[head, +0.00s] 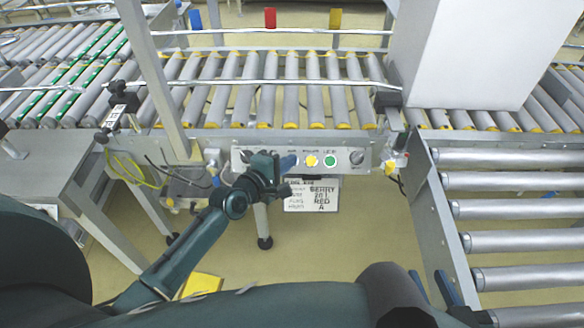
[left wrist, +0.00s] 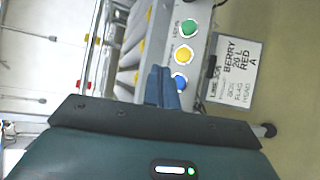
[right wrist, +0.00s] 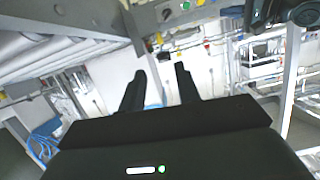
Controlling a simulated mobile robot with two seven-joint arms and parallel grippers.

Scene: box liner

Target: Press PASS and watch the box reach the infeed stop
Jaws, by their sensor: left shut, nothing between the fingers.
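The button panel (head: 265,160) is on the front rail of the conveyor. It carries a yellow button (head: 311,160), a green button (head: 330,160) and a dark knob (head: 356,157). A blue button (left wrist: 180,82) shows in the left wrist view, right by my fingertips; contact cannot be told. The button labels are too small to read surely. My left gripper (head: 288,162) is shut and empty, in front of the panel, left of the yellow button. My right gripper (right wrist: 160,85) is open and empty. A large white box-like block (head: 460,50) stands over the rollers at the right.
A roller conveyor (head: 265,90) runs behind the panel, with no box on its middle stretch. A printed sign (head: 311,196) hangs below the panel. Another roller line (head: 525,215) lies at the right front. Blue, red and yellow items (head: 270,17) stand at the back.

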